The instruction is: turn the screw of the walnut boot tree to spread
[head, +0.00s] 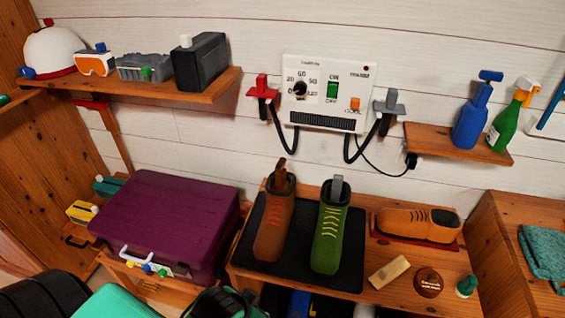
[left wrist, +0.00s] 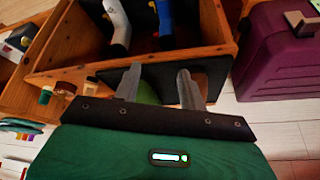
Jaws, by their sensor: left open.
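My right gripper is out of view.
A purple case (head: 165,222) stands left of the bench. A white dryer panel (head: 326,85) with hoses hangs above.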

